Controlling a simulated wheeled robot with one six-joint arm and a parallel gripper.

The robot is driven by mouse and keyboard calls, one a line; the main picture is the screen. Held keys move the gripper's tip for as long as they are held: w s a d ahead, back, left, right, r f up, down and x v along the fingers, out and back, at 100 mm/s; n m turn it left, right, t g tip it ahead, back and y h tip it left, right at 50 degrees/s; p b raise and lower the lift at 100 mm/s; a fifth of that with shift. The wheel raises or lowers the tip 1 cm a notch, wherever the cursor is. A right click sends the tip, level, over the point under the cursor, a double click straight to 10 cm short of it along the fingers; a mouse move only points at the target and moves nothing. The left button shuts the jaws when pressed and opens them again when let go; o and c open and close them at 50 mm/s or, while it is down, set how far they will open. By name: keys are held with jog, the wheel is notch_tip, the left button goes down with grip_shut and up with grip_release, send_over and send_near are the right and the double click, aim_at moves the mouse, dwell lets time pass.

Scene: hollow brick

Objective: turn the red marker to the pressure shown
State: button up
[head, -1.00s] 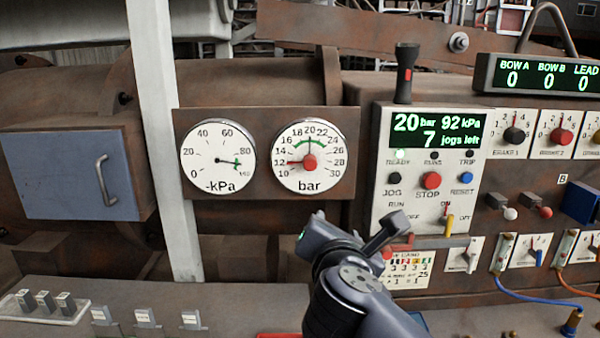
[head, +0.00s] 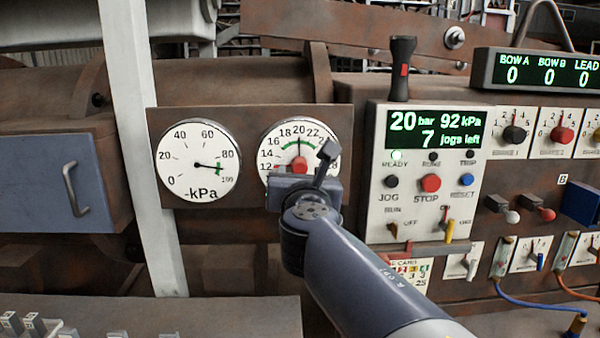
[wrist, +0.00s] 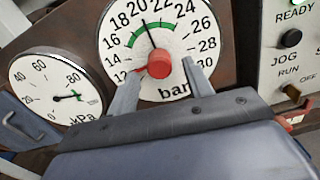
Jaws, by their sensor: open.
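The bar gauge (head: 284,141) has a white dial, a green arc and a black needle near 20. Its red marker knob (wrist: 159,65) is at the dial's centre, with its thin red pointer near 12. The control panel's display (head: 436,130) reads 20 bar, 92 kPa and 7 jogs left. My gripper (wrist: 162,70) is open in front of the dial. In the wrist view its fingers lie on either side of the knob, with gaps between.
The -kPa gauge (head: 198,163) is just left, on the same brown plate (head: 250,118). The control panel (head: 376,215) with buttons and switches stands close at right. A white post (head: 143,130) and a blue cabinet door (head: 40,185) are farther left.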

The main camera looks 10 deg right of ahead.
jog(key=shift+w+d, duration=0.2)
jog(key=shift+w, duration=0.7)
jog(key=shift+c, duration=0.6)
jog(key=c, duration=0.9)
